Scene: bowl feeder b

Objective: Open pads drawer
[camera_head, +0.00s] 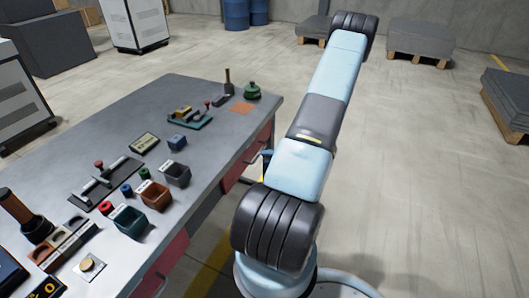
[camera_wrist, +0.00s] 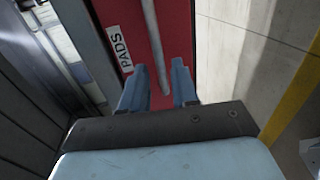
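The pads drawer's red front (camera_wrist: 178,30) fills the upper middle of the wrist view, with a white PADS label (camera_wrist: 119,49). Its grey bar handle (camera_wrist: 152,40) runs lengthwise down the front. My gripper (camera_wrist: 159,72) is open, with one blue finger on each side of the handle in the picture. I cannot tell whether either finger touches the bar. The drawer looks shut. In the head view, red drawer fronts (camera_head: 234,176) show along the bench's right side, but no label is readable there. My arm hides part of that side, and my gripper is mostly hidden.
The grey workbench (camera_head: 205,92) carries small bins (camera_head: 155,195), a tool rack and other parts. Another red drawer front (camera_head: 172,254) is nearer on the same side. Open floor lies to the right, with pallets (camera_head: 420,40) farther back.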

